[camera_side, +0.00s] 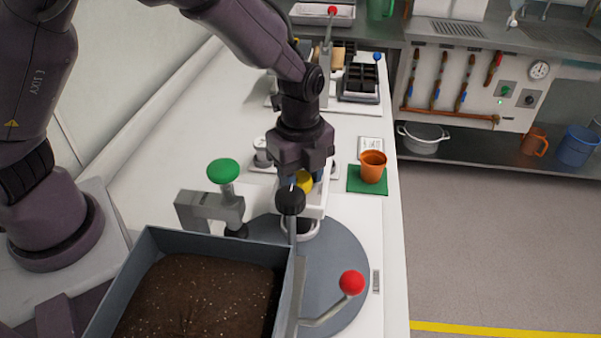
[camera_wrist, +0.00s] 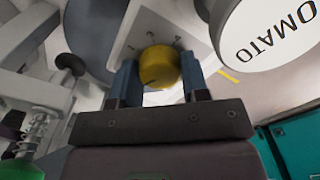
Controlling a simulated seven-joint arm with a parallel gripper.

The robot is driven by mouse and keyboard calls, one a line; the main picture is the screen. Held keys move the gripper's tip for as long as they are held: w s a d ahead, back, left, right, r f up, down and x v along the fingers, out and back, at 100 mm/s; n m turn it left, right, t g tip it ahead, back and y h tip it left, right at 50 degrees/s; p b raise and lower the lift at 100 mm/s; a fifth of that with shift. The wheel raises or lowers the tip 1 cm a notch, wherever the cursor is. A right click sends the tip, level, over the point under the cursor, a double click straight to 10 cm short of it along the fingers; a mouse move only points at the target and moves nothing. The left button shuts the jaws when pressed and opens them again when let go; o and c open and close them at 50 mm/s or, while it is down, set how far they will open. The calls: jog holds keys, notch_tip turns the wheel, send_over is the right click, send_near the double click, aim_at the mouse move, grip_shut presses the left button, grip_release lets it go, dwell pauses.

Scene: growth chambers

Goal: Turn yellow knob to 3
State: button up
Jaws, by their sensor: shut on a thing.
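The yellow knob (camera_wrist: 159,67) sits on a pale dial plate (camera_wrist: 143,22) with several small dark numerals, too blurred to read surely. A dark mark shows on the knob's lower face. My gripper (camera_wrist: 160,82) has one blue finger on each side of the knob and is shut on it. In the side view the yellow knob (camera_side: 304,182) shows just under my gripper (camera_side: 302,178), partly hidden by it, on a white device behind the black ball handle. Which numeral the knob points at cannot be told.
A black ball handle (camera_side: 291,201) stands close in front of my gripper. A green knob (camera_side: 223,171) is to the left, a soil-filled bin (camera_side: 190,241) in front, and a red-ball lever (camera_side: 351,283) at front right. An orange cup (camera_side: 372,166) stands on a green mat to the right.

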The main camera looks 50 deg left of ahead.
aim_at(300, 176)
jog(key=m, duration=0.5)
jog(key=shift+m, duration=0.3)
jog(key=m, duration=1)
jog(key=shift+m, duration=0.4)
jog(key=m, duration=0.4)
jog(key=shift+m, duration=0.7)
jog(key=o, duration=0.9)
jog(key=shift+o, duration=0.2)
notch_tip(300, 176, up, 13)
